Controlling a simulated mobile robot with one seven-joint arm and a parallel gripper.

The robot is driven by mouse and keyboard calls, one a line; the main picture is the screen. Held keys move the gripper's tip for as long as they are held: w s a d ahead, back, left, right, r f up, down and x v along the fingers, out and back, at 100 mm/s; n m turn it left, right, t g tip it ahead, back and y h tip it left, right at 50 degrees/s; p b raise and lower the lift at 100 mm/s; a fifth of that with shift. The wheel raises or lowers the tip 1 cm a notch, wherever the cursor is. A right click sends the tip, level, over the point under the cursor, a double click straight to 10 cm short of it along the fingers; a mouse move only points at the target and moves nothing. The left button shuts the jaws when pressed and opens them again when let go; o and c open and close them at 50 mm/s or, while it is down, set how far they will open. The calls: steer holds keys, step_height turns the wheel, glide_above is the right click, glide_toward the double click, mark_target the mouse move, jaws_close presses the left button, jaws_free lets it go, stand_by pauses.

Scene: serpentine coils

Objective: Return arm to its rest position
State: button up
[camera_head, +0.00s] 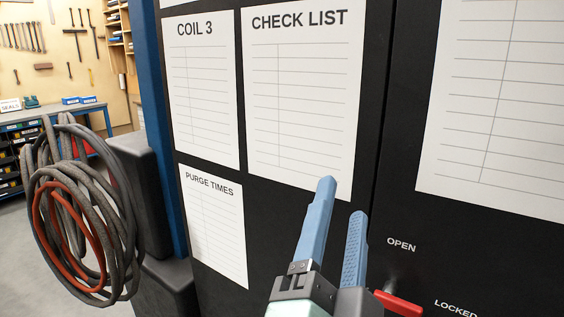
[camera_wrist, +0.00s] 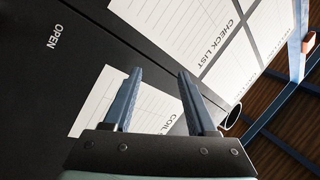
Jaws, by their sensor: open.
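My gripper (camera_head: 341,232) is raised in front of a black cabinet (camera_head: 310,225), with its two blue fingers pointing up and apart. It is open, with nothing between the fingers. It also shows in the wrist view (camera_wrist: 158,78), where the fingers stand apart in front of the paper sheets. In the head view the gripper hides part of the cabinet front below the check list sheet (camera_head: 302,100). I cannot tell how far the fingertips are from the cabinet.
A red handle (camera_head: 398,303) is right of my gripper, between the OPEN and LOCKED labels. More sheets hang on the cabinet, including COIL 3 (camera_head: 203,95) and PURGE TIMES (camera_head: 214,225). Coiled hoses (camera_head: 85,215) hang at left. A workbench (camera_head: 75,108) stands behind them, with floor (camera_head: 28,250) showing.

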steer(key=s+a+r+n+t+y+p, duration=0.2)
steer(key=r+n, duration=0.5)
steer(key=r, duration=0.4)
steer(key=s+a+r+n+t+y+p, duration=0.2)
steer(key=r+n, duration=0.5)
steer(key=r, duration=0.5)
steer(key=s+a+t+y, duration=0.1)
steer(key=t+y, duration=0.1)
steer(key=shift+a+r+t, duration=0.3)
steer(key=shift+a, duration=0.1)
